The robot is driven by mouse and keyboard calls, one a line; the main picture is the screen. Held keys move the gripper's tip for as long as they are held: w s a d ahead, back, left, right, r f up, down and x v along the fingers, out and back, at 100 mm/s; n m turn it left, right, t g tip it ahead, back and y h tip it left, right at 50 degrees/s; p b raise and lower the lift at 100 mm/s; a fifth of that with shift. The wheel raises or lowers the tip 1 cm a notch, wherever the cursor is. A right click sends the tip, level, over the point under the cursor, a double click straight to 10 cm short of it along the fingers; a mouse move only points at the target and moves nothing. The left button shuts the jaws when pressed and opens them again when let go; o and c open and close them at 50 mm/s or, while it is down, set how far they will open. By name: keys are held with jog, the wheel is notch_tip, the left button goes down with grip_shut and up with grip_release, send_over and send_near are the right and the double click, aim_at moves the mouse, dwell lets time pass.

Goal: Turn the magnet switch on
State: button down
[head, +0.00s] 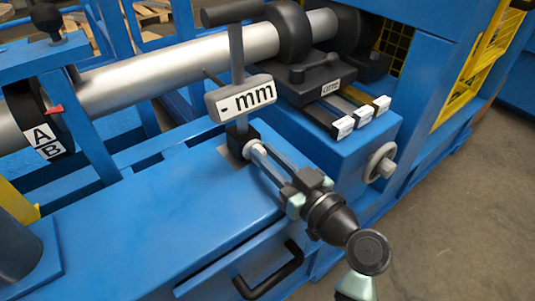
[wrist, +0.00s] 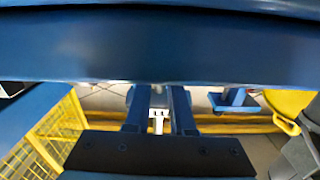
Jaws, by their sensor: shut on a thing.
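A measuring stand with a grey display reading "- mm" (head: 245,98) stands upright on the blue machine bed. Its black base (head: 241,138) sits low on a grey patch, and the magnet switch appears to be on the side of this base facing me. My gripper (head: 252,150) comes in from the lower right, its two slim fingers reaching the base. The fingers are close together and shut on the switch, which they hide in the head view. In the wrist view the two fingers (wrist: 155,95) stand upright with a small pale piece between them; the switch's position is not readable.
A metal shaft (head: 170,70) runs behind the stand through black bearing blocks. A handwheel (head: 380,160) and white-labelled blocks (head: 355,115) lie to the right. A black handle (head: 270,272) is on the front below my arm. A yellow mesh fence (head: 480,65) stands at the back right.

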jog(key=m+p, duration=0.1)
jog(key=m, duration=0.2)
jog(key=shift+w+d+m+p, duration=0.15)
jog(key=shift+d+m+p, duration=0.15)
jog(key=shift+m+p, duration=0.1)
jog(key=m+p, duration=0.1)
jog(key=m, duration=0.1)
jog(key=m+p, duration=0.1)
jog(key=shift+w+d+f+m, duration=0.15)
jog(key=shift+d+m, duration=0.05)
jog(key=shift+m, duration=0.2)
jog(key=m, duration=0.1)
jog(key=m+p, duration=0.1)
jog(key=m, duration=0.1)
jog(key=m+p, duration=0.1)
jog(key=shift+w+d+f, duration=0.1)
jog(key=shift+d+f, duration=0.05)
jog(key=shift+f, duration=0.1)
jog(key=shift+f+m+p, duration=0.2)
jog(key=shift+m+p, duration=0.4)
jog(key=shift+m, duration=0.45)
jog(key=shift+f+m+p, duration=0.2)
jog(key=shift+m+p, duration=0.4)
jog(key=shift+m, duration=0.45)
